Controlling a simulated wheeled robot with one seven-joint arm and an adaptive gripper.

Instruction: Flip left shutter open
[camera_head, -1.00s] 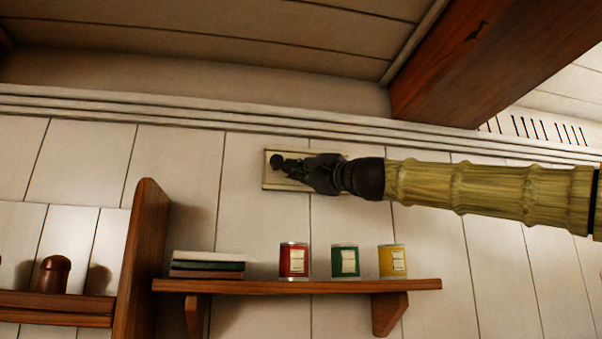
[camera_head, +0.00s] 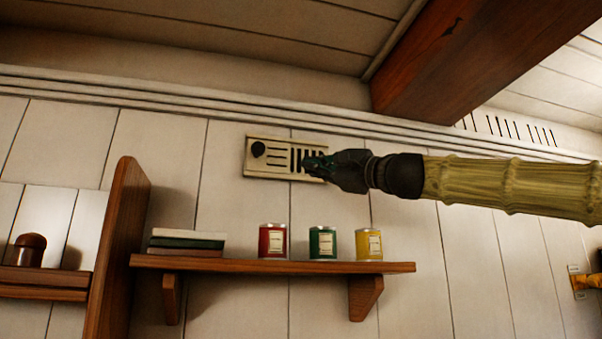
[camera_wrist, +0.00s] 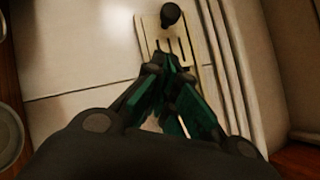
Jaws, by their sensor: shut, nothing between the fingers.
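A pale vent plate (camera_head: 252,168) is fixed to the panelled wall above the shelf. A round dark knob (camera_head: 258,149) sits at its left end, with dark slots toward the right. My gripper (camera_head: 308,165) is shut and empty at the right part of the plate, covering some slots; I cannot tell whether it touches. In the wrist view the shut fingers (camera_wrist: 165,62) are over the slotted part of the plate (camera_wrist: 146,32), and the knob (camera_wrist: 171,14) lies beyond the fingertips, apart from them.
Below is a wooden shelf (camera_head: 225,264) with stacked books (camera_head: 186,241) and a red (camera_head: 273,240), a green (camera_head: 322,242) and a yellow can (camera_head: 369,244). An upright wooden board (camera_head: 118,250) stands left. A thick ceiling beam (camera_head: 470,70) hangs above my arm.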

